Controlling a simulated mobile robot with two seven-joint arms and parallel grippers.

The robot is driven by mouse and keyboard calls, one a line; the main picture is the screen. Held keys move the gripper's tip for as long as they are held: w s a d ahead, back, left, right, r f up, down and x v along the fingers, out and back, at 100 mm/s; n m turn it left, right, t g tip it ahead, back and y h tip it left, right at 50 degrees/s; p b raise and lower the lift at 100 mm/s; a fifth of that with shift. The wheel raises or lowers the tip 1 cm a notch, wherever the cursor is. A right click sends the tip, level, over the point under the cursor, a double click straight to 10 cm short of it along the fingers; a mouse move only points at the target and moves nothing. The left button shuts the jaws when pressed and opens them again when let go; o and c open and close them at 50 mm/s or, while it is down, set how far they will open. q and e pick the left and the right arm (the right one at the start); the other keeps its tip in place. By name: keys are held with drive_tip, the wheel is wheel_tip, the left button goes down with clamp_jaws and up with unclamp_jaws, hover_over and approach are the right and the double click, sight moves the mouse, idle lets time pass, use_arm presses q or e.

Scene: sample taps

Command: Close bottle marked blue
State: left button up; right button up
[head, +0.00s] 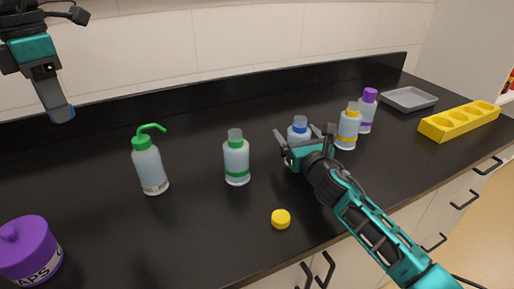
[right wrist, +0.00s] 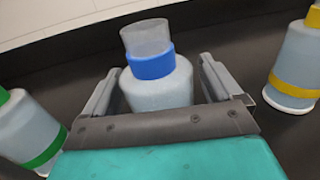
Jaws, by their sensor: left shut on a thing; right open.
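The bottle marked blue (head: 298,131) stands upright on the dark counter, with a blue band at its neck and a clear, uncapped mouth. It also shows in the right wrist view (right wrist: 158,88). My right gripper (head: 303,138) is open, with one finger on each side of this bottle; gaps show between the fingers and the bottle. My left gripper (head: 57,100) is raised at the upper left, well away from the bottle. It is shut on a small blue thing (head: 63,114), seemingly a blue cap, mostly hidden by the fingers.
A green-banded bottle (head: 236,160) and a yellow-banded bottle (head: 348,128) flank the blue one. A purple-capped bottle (head: 367,112), grey tray (head: 409,105) and yellow holder (head: 460,124) stand right. A yellow cap (head: 281,218), green squeeze bottle (head: 149,168) and purple jar (head: 27,252) stand nearer.

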drive_tip(key=shift+w, duration=0.2)
drive_tip(key=c, duration=1.2)
